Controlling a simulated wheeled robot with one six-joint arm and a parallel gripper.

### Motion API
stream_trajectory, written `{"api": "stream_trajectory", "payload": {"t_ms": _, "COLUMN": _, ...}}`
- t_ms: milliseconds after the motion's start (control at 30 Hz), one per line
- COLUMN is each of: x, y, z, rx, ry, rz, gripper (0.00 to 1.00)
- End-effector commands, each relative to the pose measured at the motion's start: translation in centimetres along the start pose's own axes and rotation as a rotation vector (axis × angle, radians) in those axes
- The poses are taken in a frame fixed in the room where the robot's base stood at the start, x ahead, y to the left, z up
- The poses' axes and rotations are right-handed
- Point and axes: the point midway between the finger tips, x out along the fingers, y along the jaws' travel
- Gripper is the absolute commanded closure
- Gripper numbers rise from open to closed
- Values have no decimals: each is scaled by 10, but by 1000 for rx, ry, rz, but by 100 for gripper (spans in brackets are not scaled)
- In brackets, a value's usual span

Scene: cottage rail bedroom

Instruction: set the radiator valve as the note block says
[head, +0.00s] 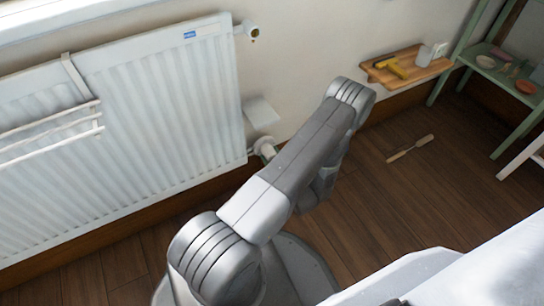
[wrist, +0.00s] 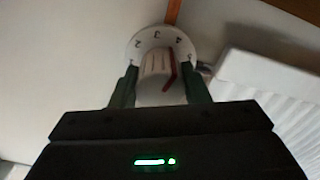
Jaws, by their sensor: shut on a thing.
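The radiator valve (head: 265,147) is at the radiator's lower right corner in the head view, partly hidden by my arm. In the wrist view the valve's white knob (wrist: 154,66) has a red line on it and a round numbered dial (wrist: 146,38) behind it. The figures 2, 3 and 4 show at the top of the dial. The red line's far end points toward the side of the 4; the exact setting is unclear. My gripper (wrist: 160,85) is shut on the knob, one green finger on each side. A white block (head: 261,112) is on the wall above the valve; no writing is readable on it.
The white radiator (head: 160,115) fills the left, with a towel rail (head: 50,127) hung on it. A brush-like tool (head: 410,148) lies on the floor. A green rack (head: 500,75) stands right.

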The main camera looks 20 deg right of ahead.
Motion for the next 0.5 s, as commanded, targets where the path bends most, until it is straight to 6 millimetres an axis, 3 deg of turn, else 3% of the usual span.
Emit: {"api": "stream_trajectory", "payload": {"t_ms": 500, "x": -1, "y": -1, "z": 1, "rx": 102, "ry": -2, "rz": 0, "gripper": 81}}
